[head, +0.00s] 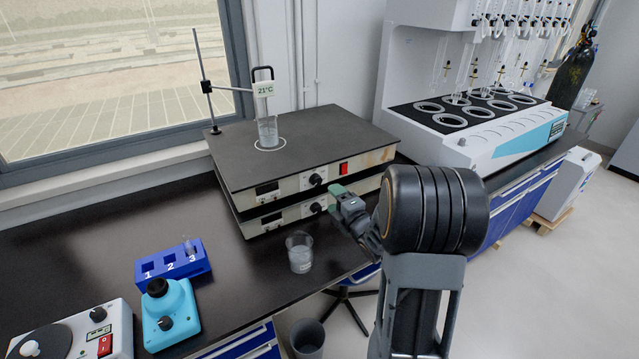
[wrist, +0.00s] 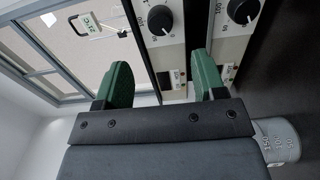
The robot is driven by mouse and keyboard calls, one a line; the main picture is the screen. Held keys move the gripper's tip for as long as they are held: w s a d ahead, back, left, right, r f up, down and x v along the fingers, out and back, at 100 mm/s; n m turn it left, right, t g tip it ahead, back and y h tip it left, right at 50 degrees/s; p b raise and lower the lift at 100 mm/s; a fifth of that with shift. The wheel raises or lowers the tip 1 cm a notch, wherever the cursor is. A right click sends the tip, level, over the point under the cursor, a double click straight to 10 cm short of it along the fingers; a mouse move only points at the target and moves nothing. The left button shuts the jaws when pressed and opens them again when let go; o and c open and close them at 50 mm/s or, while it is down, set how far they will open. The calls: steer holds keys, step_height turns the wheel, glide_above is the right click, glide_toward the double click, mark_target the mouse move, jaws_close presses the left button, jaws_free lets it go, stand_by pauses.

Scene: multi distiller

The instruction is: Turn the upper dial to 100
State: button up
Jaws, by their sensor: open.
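Two stacked hot plates stand on the bench. The upper dial (head: 316,180), a black knob on the upper plate's front (head: 286,189), also shows in the wrist view (wrist: 159,20), with numbers around it. The lower dial (head: 316,208) is directly below it; in the turned wrist view it is at the right (wrist: 242,10).
A beaker (head: 300,253) stands on the bench in front of the plates, near my gripper. Another beaker (head: 268,132) stands on the upper plate beside a stand with a thermometer reading 21°C (head: 265,88). A blue rack (head: 173,264) sits at the left.

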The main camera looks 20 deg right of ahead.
mark_target(318, 182)
steer(key=w, duration=0.3)
steer(key=w+p, duration=0.1)
steer(key=w, duration=0.2)
steer(key=w+a, duration=0.1)
steer(key=w, duration=0.2)
steer(key=c, duration=0.9)
